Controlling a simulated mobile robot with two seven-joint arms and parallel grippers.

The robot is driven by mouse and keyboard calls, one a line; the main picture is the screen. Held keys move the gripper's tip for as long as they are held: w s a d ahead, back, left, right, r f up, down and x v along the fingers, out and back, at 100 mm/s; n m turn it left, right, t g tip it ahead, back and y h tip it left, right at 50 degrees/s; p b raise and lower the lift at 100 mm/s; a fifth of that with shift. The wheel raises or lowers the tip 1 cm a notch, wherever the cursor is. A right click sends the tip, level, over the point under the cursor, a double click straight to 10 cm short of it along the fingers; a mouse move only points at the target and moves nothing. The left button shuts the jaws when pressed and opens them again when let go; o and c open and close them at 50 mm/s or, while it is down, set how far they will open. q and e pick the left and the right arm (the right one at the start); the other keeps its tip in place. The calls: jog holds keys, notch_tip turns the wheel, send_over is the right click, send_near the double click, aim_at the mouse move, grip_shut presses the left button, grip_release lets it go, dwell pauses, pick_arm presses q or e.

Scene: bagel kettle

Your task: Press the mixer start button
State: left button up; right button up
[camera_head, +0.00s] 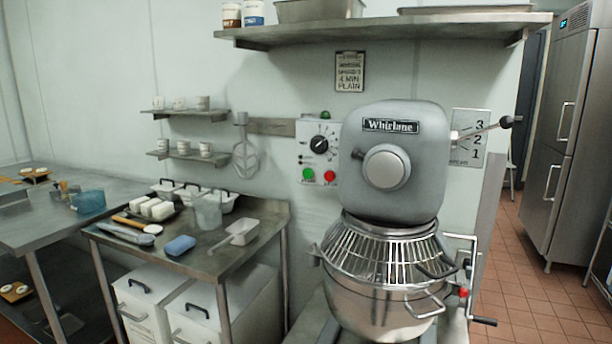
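The grey Whirlane mixer (392,165) stands in the middle right, with a steel bowl (380,305) under a wire guard (375,250). To its left, on the wall, is a pale control panel (318,152) with a black dial (319,144). Low on the panel are a green button (308,174) and a red button (330,176); the green one is on the left. The labels under them are too small to read surely. Neither of my grippers shows in the head view.
A steel table (215,262) left of the mixer holds a blue sponge (180,245), a scoop (237,233), clear jugs and white tubs. A shelf (400,27) runs above the mixer. A lever (487,128) sticks out at the mixer's right. Tiled floor (535,300) is open at right.

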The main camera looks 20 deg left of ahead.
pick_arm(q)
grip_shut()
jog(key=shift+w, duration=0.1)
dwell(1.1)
